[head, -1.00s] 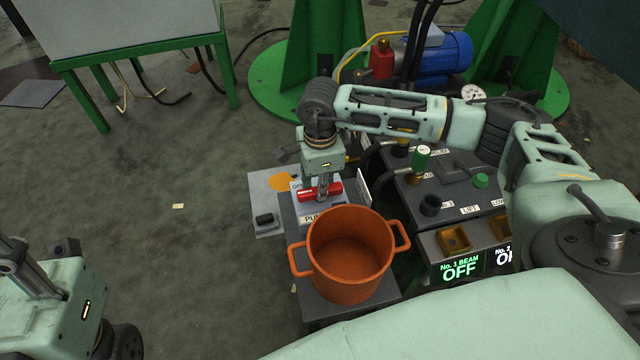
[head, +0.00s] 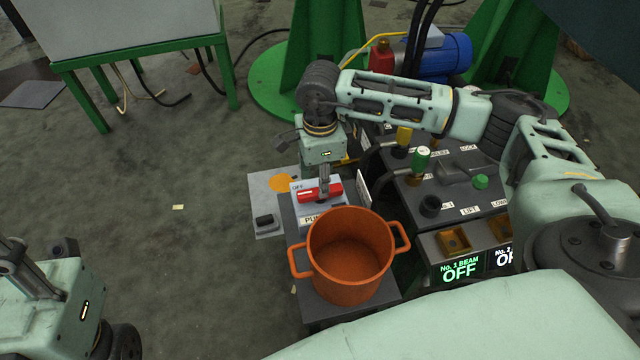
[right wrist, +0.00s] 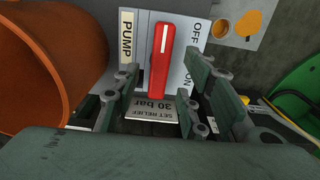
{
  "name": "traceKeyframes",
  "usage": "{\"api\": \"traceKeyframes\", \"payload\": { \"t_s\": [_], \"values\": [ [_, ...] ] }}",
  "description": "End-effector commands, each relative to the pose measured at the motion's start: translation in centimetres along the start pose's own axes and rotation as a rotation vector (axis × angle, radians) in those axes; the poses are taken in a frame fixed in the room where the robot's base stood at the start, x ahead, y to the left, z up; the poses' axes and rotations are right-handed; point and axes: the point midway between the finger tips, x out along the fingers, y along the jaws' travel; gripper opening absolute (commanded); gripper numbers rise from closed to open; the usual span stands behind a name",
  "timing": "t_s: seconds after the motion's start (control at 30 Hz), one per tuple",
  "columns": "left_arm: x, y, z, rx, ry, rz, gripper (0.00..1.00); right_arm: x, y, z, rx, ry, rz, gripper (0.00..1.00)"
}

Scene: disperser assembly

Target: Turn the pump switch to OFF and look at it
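The pump switch (head: 310,194) is a red bar handle on a light plate with a PUMP label. In the right wrist view the handle (right wrist: 161,60) has a white line at its upper end, and that end lies on the OFF side of the plate. The OFF label (right wrist: 197,33) is at the upper right and the ON label (right wrist: 188,76) below it. My right gripper (head: 324,181) is over the switch. In the wrist view its fingers (right wrist: 159,86) stand apart on both sides of the handle's lower part, with gaps. My left gripper (head: 30,270) shows only partly.
An orange pot (head: 350,262) stands close in front of the switch. A sign plate (head: 364,190) stands to its right. A control panel (head: 455,190) with levers and a lit No. 1 BEAM OFF display (head: 460,269) is farther right. The floor to the left is mostly clear.

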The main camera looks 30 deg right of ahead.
Motion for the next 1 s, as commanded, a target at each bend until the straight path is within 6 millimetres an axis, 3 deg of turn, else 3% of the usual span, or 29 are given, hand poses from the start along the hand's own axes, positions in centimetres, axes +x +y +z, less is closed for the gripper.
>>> {"api": "traceKeyframes", "payload": {
  "t_s": [0.2,0.4,1.0],
  "values": [
    [0.0,0.0,0.0,0.000,-0.001,-0.002,0.40,-4.9,-0.1,0.0,0.000,-0.002,-0.005,0.39],
    [0.0,0.0,0.0,0.000,-0.001,-0.002,0.40,-7.7,-0.1,0.0,0.000,-0.001,-0.001,0.39],
    [0.0,0.0,0.0,-0.001,-0.001,-0.002,0.40,-8.5,0.0,0.0,0.000,-0.001,0.000,0.39]
  ]
}}
